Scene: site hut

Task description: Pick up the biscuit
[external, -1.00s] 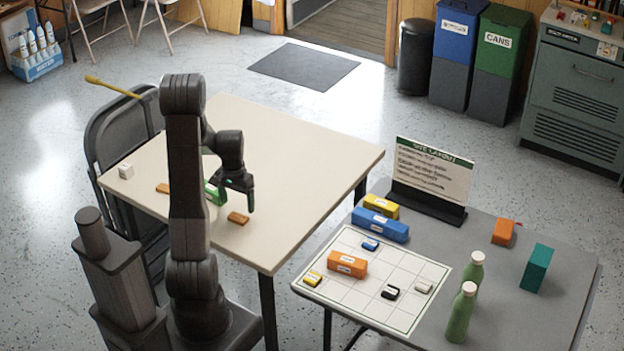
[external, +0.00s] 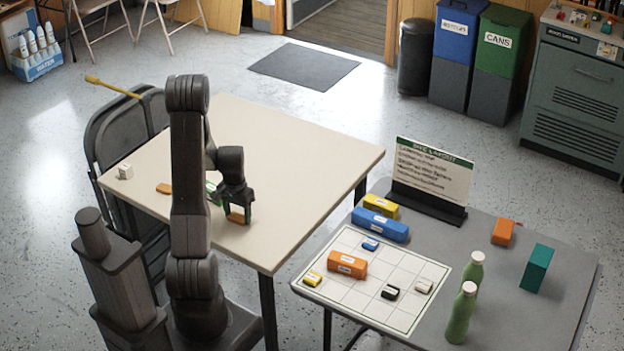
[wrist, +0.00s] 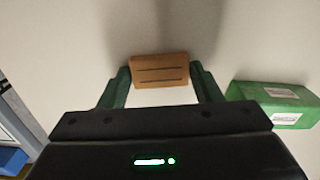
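The biscuit, a flat brown block, lies near the front edge of the cream table in the external view (external: 238,218). In the wrist view (wrist: 160,70) it shows two dark lines across its face. My gripper (external: 238,212) is down at the table with one dark green finger on each side of the biscuit. In the wrist view the fingertips (wrist: 160,82) look level with its two ends. I cannot tell whether they press on it or leave a thin gap. The biscuit does not look clearly lifted.
A green box (wrist: 280,103) lies just right of my gripper in the wrist view. Another brown-orange block (external: 163,188) and a white cube (external: 125,172) lie further left on the cream table (external: 300,150). The table's right half is clear. A grey table (external: 560,270) holds blocks and green bottles.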

